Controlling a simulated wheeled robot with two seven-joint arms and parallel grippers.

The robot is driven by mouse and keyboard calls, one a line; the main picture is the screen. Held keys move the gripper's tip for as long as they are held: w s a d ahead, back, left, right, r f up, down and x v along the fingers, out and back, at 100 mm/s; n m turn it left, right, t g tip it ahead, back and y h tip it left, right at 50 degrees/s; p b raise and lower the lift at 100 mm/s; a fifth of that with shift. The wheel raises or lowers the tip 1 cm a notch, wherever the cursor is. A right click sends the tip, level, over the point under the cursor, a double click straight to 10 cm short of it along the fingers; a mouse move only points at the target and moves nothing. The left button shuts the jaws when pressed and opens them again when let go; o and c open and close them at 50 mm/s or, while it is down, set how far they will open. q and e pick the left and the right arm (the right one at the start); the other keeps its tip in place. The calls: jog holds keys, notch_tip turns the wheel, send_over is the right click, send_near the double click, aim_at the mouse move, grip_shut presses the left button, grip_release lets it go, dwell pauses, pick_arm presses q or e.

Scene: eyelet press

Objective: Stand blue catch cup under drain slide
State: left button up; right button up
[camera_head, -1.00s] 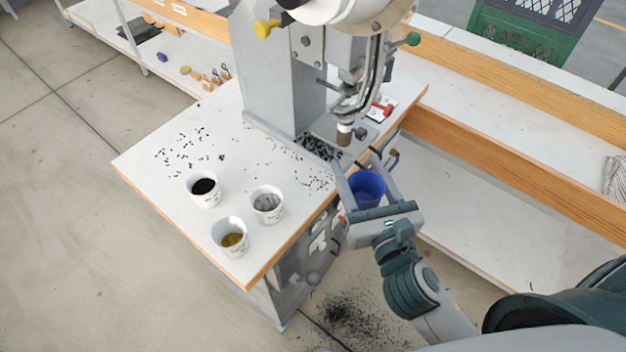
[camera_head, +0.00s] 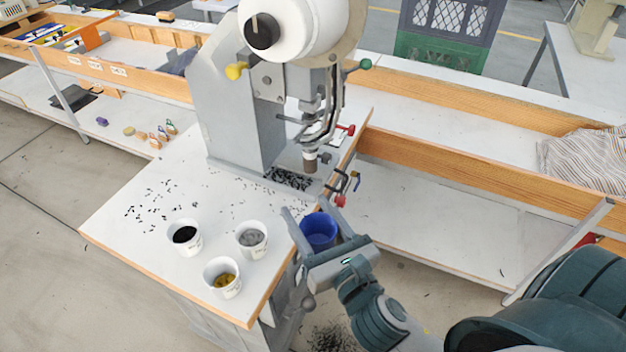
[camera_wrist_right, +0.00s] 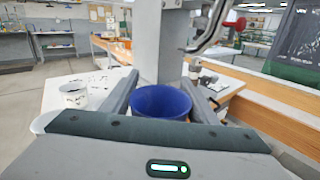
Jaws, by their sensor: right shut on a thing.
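The blue catch cup (camera_head: 319,231) is upright between the fingers of my right gripper (camera_head: 312,218), at the right edge of the press table. My right gripper is shut on it. In the right wrist view the cup (camera_wrist_right: 161,102) sits between the two fingers, its open top showing. The grey eyelet press (camera_head: 240,110) stands behind it, with its press head (camera_head: 310,160) above and beyond the cup. My left gripper is not in view.
White cups with black (camera_head: 185,237), grey (camera_head: 252,238) and yellow (camera_head: 222,277) contents stand on the table (camera_head: 130,245) left of my gripper. Dark eyelets are scattered near the press. A wooden-edged bench (camera_head: 450,175) runs behind on the right.

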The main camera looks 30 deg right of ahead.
jog(key=shift+w+f, duration=0.1)
jog(key=shift+w, duration=0.25)
jog(key=w+d+f+n+y+p, duration=0.1)
jog(key=w+d+f+y+p, duration=0.1)
jog(key=w+d, duration=0.4)
jog(key=w+f+p, duration=0.1)
jog(key=w, duration=0.3)
jog(key=shift+d+f+n, duration=0.3)
jog(key=shift+w+a+f+p, duration=0.1)
jog(key=shift+w+a+f, duration=0.25)
jog(key=shift+w+a, duration=1.15)
jog(key=shift+w+a+f+p, duration=0.1)
jog(key=shift+w+a+f, duration=0.2)
jog(key=shift+w+a, duration=1.25)
jog(key=shift+w+a+f+p, duration=0.1)
jog(key=shift+w+a+f, duration=0.25)
jog(key=shift+w+a, duration=1.15)
jog(key=shift+w+d+f+b, duration=0.2)
jog(key=shift+f+b, duration=0.15)
jog(key=shift+f, duration=0.1)
jog(key=shift+w+d+f+b, duration=0.15)
jog(key=shift+w+f+b, duration=0.1)
jog(key=shift+f+b, duration=0.15)
jog(key=shift+w+d+f+b, duration=0.2)
jog(key=shift+f+b, duration=0.1)
jog(key=shift+f, duration=0.2)
